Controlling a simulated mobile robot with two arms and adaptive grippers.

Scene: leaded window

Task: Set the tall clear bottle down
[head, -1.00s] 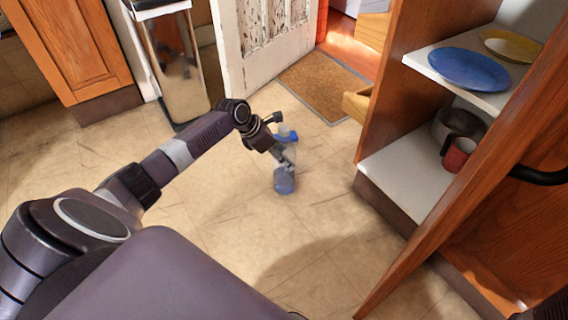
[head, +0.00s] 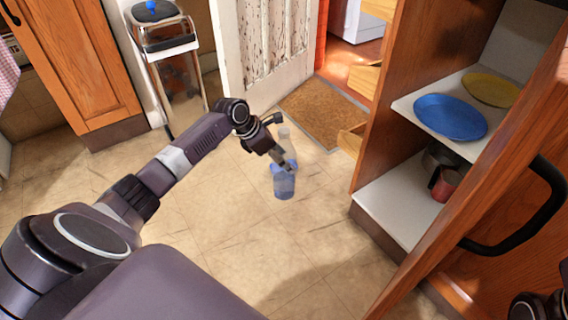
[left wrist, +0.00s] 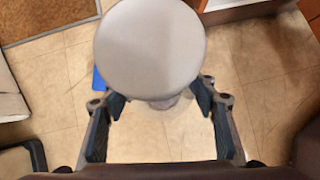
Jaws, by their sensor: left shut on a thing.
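The tall clear bottle (head: 284,183) is upright in the head view, with a bluish lower part and a pale top above my gripper. My left gripper (head: 288,166) is shut on it at its middle. In the left wrist view the bottle's round pale top (left wrist: 150,45) fills the upper middle, and the left gripper's fingers (left wrist: 160,100) are on either side below it. I cannot tell whether the bottle's base touches the floor (head: 230,225). The right gripper does not show clearly; only a dark part of my right arm is at the bottom right corner.
An open cabinet (head: 400,200) stands right, with a blue plate (head: 450,117), a yellow plate (head: 491,90) and a red mug (head: 444,186). Its open door (head: 480,215) has a black handle. The floor around the bottle is clear.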

